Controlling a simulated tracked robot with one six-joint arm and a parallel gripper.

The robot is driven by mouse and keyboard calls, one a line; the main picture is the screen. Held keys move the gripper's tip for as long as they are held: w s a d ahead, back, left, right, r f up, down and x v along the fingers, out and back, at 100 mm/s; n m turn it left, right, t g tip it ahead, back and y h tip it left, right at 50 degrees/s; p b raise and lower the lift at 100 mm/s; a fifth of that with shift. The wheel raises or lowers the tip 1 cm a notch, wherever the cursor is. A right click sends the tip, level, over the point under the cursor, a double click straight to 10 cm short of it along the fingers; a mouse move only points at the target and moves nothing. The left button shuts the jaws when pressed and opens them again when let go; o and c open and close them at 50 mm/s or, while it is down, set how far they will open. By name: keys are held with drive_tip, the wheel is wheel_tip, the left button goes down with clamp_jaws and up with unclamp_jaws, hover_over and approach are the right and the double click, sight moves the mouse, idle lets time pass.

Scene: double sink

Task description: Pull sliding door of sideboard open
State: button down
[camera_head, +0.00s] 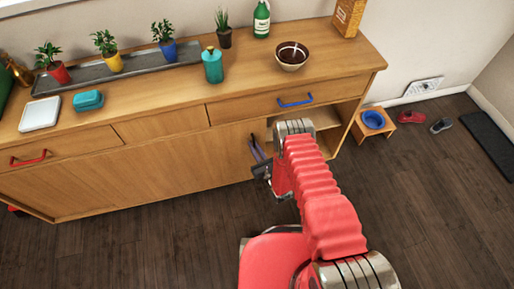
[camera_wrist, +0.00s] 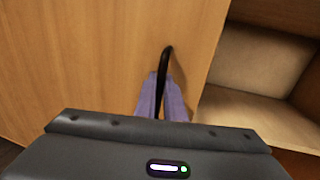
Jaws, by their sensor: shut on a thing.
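The wooden sideboard (camera_head: 150,158) stands along the wall. Its sliding door (camera_wrist: 95,60) fills the left of the wrist view, and an open compartment (camera_wrist: 262,75) with pale inner walls shows to the right of the door's edge. A black bar handle (camera_wrist: 168,56) sits on the door near that edge. My gripper (camera_wrist: 165,98) has purple fingers on either side of the handle and is shut on it. In the head view my gripper (camera_head: 257,150) is at the door's right end, partly hidden by my red arm.
A drawer with a blue handle (camera_head: 296,102) is above the opening. A small stool (camera_head: 372,134) with a blue bowl (camera_head: 373,120) stands right of the sideboard. Shoes (camera_head: 411,117) lie beyond it. Potted plants, a brown bowl (camera_head: 291,56) and bottles stand on top. The floor in front is clear.

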drive_tip(key=shift+w+d+r, duration=0.1)
drive_tip(key=shift+w, duration=0.05)
drive_tip(key=c, duration=2.1)
unclamp_jaws()
drive_tip(key=shift+s+d, duration=0.1)
drive_tip(key=shift+s, duration=0.1)
drive_tip(key=v, duration=1.3)
drive_tip(key=shift+s, duration=0.25)
